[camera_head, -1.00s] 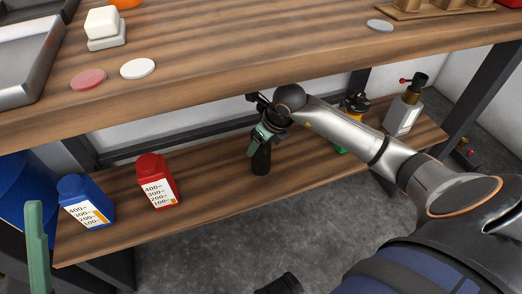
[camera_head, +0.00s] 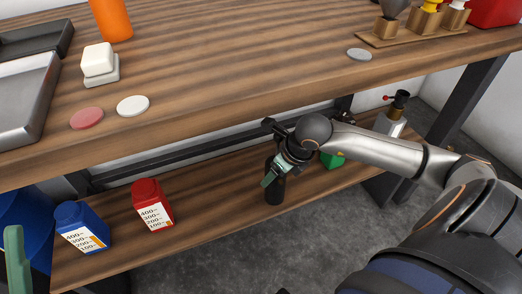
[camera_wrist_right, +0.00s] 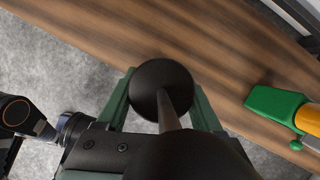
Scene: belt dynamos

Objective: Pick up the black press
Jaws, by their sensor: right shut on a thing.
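The black press (camera_head: 275,191) is a dark upright cylinder at the lower shelf. Its lower end overlaps the shelf's front edge in the head view; I cannot tell how far it is above the shelf. My right gripper (camera_head: 274,172), with green fingers, is shut on it. In the right wrist view the press shows as a round black disc (camera_wrist_right: 160,84) with a shaft, between the green fingers. A green finger of my left gripper (camera_head: 14,252) shows at the lower left, empty of anything visible; its opening is hidden.
The lower shelf (camera_head: 215,200) also holds a red bottle (camera_head: 152,205), a blue bottle (camera_head: 80,229), a green-based object (camera_head: 331,160) and a pump bottle (camera_head: 391,120). The wooden tabletop (camera_head: 230,70) hangs above. Floor (camera_head: 215,258) lies open in front.

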